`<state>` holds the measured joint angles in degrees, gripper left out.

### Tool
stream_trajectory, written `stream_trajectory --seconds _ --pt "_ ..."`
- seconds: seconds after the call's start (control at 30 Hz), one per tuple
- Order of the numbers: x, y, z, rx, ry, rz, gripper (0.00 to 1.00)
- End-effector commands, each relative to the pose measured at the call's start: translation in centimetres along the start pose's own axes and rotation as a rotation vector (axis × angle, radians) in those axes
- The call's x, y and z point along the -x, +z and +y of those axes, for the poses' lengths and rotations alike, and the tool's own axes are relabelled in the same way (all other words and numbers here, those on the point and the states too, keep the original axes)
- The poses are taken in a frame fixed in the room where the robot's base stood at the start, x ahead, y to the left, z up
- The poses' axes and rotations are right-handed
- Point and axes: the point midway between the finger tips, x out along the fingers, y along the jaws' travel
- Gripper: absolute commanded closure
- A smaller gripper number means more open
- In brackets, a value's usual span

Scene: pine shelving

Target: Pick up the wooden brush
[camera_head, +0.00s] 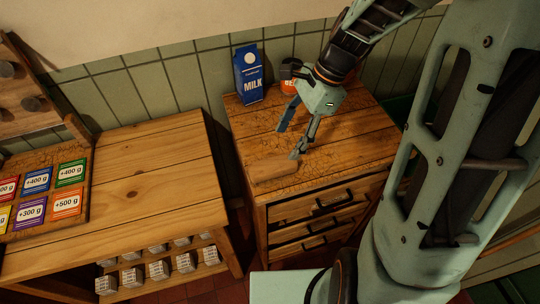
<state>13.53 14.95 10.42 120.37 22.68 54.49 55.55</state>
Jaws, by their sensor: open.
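A brown wooden brush (272,168) lies on top of the wooden drawer cabinet (345,148), near its front left corner. My gripper (289,143) points down over the cabinet top with its two fingers spread apart. One fingertip is close to the brush's right end and overlaps it in the picture; I cannot tell whether they touch. The other fingertip is behind the brush, farther back. Nothing is between the fingers.
A blue milk carton (249,75) stands at the cabinet's back left. A red can (289,87) is partly hidden behind my gripper. A lower pine shelf unit (135,185) with coloured weight cards (68,172) stands left, across a gap. The tiled wall is behind.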

Motion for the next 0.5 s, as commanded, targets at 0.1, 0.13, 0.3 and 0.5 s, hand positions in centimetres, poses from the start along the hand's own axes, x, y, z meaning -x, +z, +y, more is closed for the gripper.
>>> stream_trajectory --seconds 0.1,0.13,0.3,0.5 --pt "-1.4 0.2 0.3 -0.012 0.01 -0.012 0.44" --pt "-2.0 0.2 0.3 -0.012 0.011 -0.012 0.44" --pt "-4.5 0.2 0.3 -0.009 0.009 -0.01 0.44" --pt "-5.9 0.2 0.2 -0.008 0.006 -0.007 0.44"
